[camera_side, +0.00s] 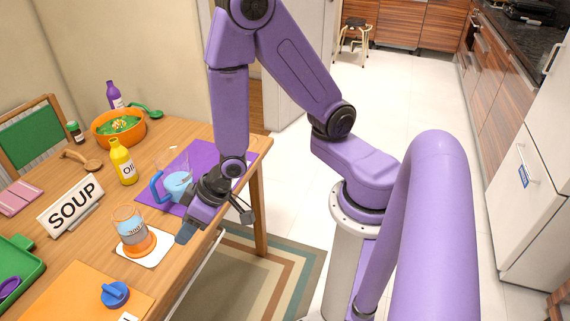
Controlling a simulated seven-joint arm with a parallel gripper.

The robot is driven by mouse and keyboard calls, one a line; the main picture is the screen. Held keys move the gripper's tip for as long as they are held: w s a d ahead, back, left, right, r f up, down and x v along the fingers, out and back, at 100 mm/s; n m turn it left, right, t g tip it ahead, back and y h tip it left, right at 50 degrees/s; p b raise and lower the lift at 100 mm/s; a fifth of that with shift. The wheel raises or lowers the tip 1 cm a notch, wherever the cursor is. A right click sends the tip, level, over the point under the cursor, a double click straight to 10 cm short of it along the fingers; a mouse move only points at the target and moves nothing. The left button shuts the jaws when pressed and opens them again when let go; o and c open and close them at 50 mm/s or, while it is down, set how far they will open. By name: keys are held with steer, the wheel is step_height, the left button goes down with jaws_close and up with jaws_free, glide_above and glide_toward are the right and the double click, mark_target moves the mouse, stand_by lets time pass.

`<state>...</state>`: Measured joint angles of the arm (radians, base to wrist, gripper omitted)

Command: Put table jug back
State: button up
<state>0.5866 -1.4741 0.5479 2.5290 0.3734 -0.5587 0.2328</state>
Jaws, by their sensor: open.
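A clear jug (177,184) with a blue handle and pale blue contents stands upright on a purple mat (238,158) near the table's right edge. I take it to be the table jug. My gripper (216,222) is open, with its fingers pointing down near the table's front right edge, just right of and nearer than the jug. It appears empty and apart from the jug. My wrist partly covers the mat and comes close to the jug's right side.
A glass beaker (130,222) with an orange base stands on a white coaster (160,250). A yellow oil bottle (123,163), SOUP sign (75,205), orange bowl (117,124), green tray (25,275) and orange mat (75,290) with a blue lid (115,294) occupy the table (200,132).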

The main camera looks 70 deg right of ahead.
steer(key=s+r+n+g, duration=0.4)
steer(key=s+r, duration=0.3)
steer(key=s, duration=0.3)
steer(key=s+d+r+n+g+h, duration=0.1)
steer(key=s+d+r+n+h, duration=0.2)
steer(key=d, duration=0.7)
steer(key=s+r+n, duration=0.2)
steer(key=s+r, duration=0.2)
steer(key=s, duration=0.1)
steer(key=shift+s+r+g, duration=0.15)
steer(key=shift+r+g, duration=0.1)
steer(key=shift+g, duration=0.15)
